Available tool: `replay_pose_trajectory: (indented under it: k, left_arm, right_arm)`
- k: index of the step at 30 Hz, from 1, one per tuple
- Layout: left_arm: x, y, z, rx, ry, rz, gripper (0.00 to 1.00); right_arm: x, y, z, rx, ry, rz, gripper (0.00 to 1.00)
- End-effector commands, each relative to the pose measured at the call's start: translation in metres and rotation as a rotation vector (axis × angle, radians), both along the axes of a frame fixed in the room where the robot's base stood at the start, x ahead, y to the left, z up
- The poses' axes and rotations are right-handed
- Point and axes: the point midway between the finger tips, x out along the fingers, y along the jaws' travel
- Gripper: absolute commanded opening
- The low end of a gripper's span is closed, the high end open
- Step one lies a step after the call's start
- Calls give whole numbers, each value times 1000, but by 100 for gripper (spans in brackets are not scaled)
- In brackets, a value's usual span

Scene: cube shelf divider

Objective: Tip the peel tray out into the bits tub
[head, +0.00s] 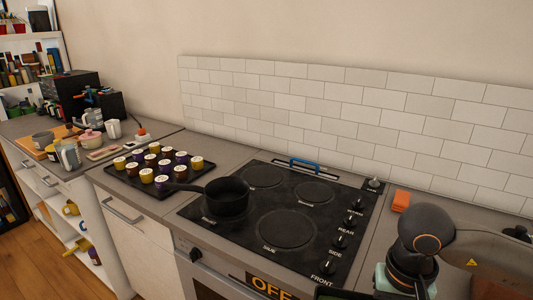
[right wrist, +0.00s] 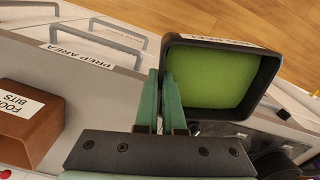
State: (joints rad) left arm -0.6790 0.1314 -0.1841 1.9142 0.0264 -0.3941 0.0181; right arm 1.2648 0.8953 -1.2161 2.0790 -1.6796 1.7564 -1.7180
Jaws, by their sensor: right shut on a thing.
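The peel tray (right wrist: 262,112) is dark-rimmed with a plain green inside and a white label on its far edge, too slanted to read. My right gripper (right wrist: 160,92) has its two green fingers shut on the tray's near left wall. A dark corner of the tray (head: 328,293) shows at the bottom of the head view, beside my right wrist. The bits tub (right wrist: 32,125) is a brown open box labelled "FOOD BITS" at the left of the right wrist view, apart from the tray. Its inside is mostly hidden. My left gripper is not in view.
A black hob (head: 285,230) with a dark pan (head: 227,196) and knobs lies left of my right arm. A black tray of several jars (head: 125,178) stands further left. An orange block (head: 401,200) lies behind my arm. A "PREP AREA" label (right wrist: 80,57) marks the counter edge.

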Motion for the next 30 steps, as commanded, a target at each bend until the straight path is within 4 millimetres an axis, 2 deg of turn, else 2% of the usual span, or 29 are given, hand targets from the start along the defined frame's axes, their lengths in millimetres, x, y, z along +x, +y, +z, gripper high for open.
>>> replay_pose_trajectory:
  k: [3,9,30]
  left_arm:
    - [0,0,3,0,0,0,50]
    - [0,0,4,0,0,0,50]
    - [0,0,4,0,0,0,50]
  right_arm:
    - [1,3,-4,-1,-2,146,0]
    - [2,6,-9,0,-4,272,0]
    - [2,6,-10,-1,-5,284,0]
